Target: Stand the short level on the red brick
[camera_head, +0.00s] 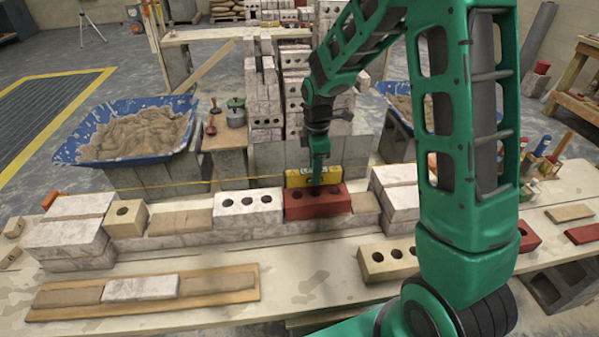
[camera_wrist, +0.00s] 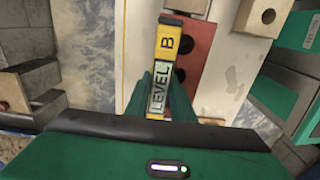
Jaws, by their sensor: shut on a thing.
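The short level is a yellow bar (camera_head: 299,180) lettered LEVEL and B, also seen in the wrist view (camera_wrist: 168,42). My gripper (camera_head: 317,178) is shut on it, with green fingers on both sides in the wrist view (camera_wrist: 163,98). The red brick (camera_head: 318,207) with holes sits in the brick row on the bench. The level is at the brick's back edge in the head view. In the wrist view it overlaps the left side of the red brick (camera_wrist: 198,50). I cannot tell whether the level touches the brick.
A white holed brick (camera_head: 248,205) stands left of the red brick, and white bricks (camera_head: 398,198) stand to the right. A yellow string (camera_head: 200,183) runs behind the row. Blue tubs of mortar (camera_head: 85,155) stand behind. A plank with bricks (camera_head: 215,292) lies in front.

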